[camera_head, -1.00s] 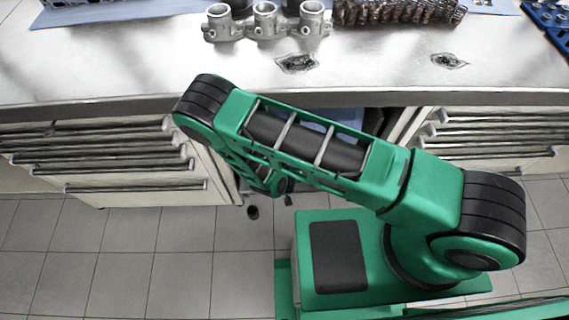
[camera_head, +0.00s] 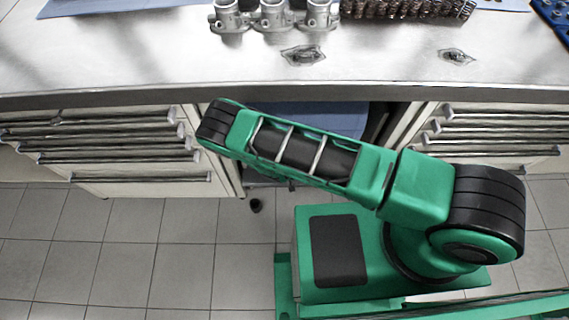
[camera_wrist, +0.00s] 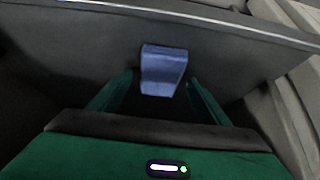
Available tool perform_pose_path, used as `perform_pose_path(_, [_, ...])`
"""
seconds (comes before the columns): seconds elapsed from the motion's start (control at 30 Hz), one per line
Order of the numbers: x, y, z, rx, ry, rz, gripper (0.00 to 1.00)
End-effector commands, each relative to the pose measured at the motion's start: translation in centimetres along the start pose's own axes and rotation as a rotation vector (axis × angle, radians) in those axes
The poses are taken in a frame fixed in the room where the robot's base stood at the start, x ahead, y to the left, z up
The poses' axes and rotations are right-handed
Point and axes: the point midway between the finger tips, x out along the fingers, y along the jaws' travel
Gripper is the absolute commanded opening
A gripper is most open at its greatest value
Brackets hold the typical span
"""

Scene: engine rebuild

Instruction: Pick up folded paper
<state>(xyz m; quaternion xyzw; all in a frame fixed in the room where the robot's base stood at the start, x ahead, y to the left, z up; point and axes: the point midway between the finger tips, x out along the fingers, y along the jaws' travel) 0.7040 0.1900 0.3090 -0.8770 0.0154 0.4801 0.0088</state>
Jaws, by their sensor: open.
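A small blue folded paper (camera_wrist: 163,72) shows in the wrist view, in the upper middle, against a dark grey surface (camera_wrist: 232,62). My gripper (camera_wrist: 160,80) is open. Its two green fingers reach up on either side of the paper in the picture, apart from it, with nothing held between them. I cannot tell how far the paper is from the fingertips. In the head view my arm reaches toward the gap under the bench, and my gripper is hidden. A blue flat surface (camera_head: 322,116) shows in that gap; I cannot tell whether it is the paper.
The metal workbench (camera_head: 150,65) spans the head view, its front edge above the arm. Drawer cabinets stand to the left (camera_head: 110,150) and right (camera_head: 490,135) of the gap. Throttle bodies (camera_head: 273,16) and springs (camera_head: 408,8) sit on the bench. Tiled floor lies open at left.

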Motion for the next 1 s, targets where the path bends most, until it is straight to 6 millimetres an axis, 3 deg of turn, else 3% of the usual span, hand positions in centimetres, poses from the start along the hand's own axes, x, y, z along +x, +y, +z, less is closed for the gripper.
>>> perform_pose_path(0.13, [0.0, 0.0, 0.0, 0.000, 0.000, 0.000, 0.70])
perform_pose_path(0.33, [0.0, 0.0, 0.0, 0.000, 0.000, 0.000, 0.27])
perform_pose_path(0.7, [-0.2, 0.0, -0.1, 0.000, 0.001, 0.000, 0.26])
perform_pose_path(1.0, [-1.4, -0.2, -0.9, -0.002, 0.001, -0.002, 0.26])
